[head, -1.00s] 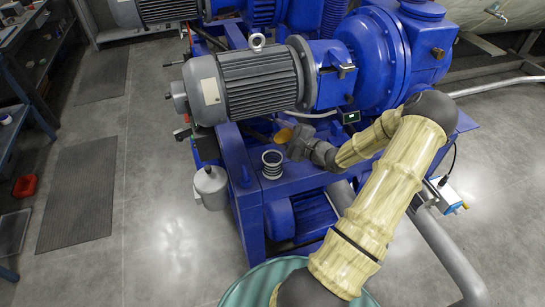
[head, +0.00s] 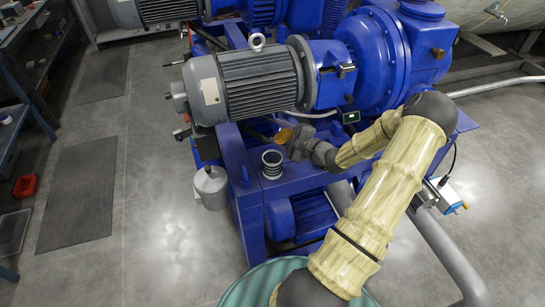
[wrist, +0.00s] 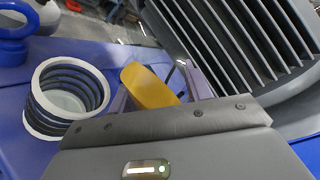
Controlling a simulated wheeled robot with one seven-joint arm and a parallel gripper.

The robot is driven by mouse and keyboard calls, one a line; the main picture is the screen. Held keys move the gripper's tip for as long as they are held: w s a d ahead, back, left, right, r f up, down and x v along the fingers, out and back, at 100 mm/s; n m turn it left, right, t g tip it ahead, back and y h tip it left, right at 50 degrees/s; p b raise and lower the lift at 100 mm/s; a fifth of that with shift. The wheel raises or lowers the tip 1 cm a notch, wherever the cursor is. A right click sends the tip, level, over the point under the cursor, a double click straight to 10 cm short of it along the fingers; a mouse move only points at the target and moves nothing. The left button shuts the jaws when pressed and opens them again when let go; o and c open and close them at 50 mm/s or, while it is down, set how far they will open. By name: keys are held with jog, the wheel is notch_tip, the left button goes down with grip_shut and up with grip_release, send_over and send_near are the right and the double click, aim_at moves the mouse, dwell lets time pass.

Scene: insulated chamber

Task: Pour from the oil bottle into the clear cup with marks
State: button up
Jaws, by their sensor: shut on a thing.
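The clear cup with marks (head: 272,163) has dark rings around it and stands upright on the blue machine base. In the wrist view the cup (wrist: 66,98) is at the left, its open mouth showing a pale inside. My gripper (head: 290,138) is shut on the amber-yellow oil bottle (head: 283,134), held above and slightly right of the cup, apart from it. In the wrist view the bottle (wrist: 150,86) is tilted between purplish fingers (wrist: 158,92), its lower part hidden by my gripper's body. I cannot see any oil stream.
A large grey finned motor (head: 250,84) lies close behind my gripper, also filling the upper right of the wrist view. A grey canister (head: 211,186) hangs at the left of the blue base (head: 290,178).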

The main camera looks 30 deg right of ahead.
dwell(0.8)
jog(key=shift+w+d+r+n, duration=0.15)
jog(key=shift+r+n, duration=0.3)
jog(key=shift+n, duration=0.65)
dwell(1.2)
jog(key=shift+d+f+n+h, duration=0.15)
jog(key=shift+f+n, duration=0.2)
jog(key=shift+f, duration=0.15)
jog(key=shift+d+f+n+h, duration=0.15)
jog(key=shift+f+n, duration=0.2)
jog(key=shift+f, duration=0.1)
dwell(1.3)
jog(key=shift+r+n, duration=0.45)
jog(key=shift+n, duration=0.25)
dwell(2.0)
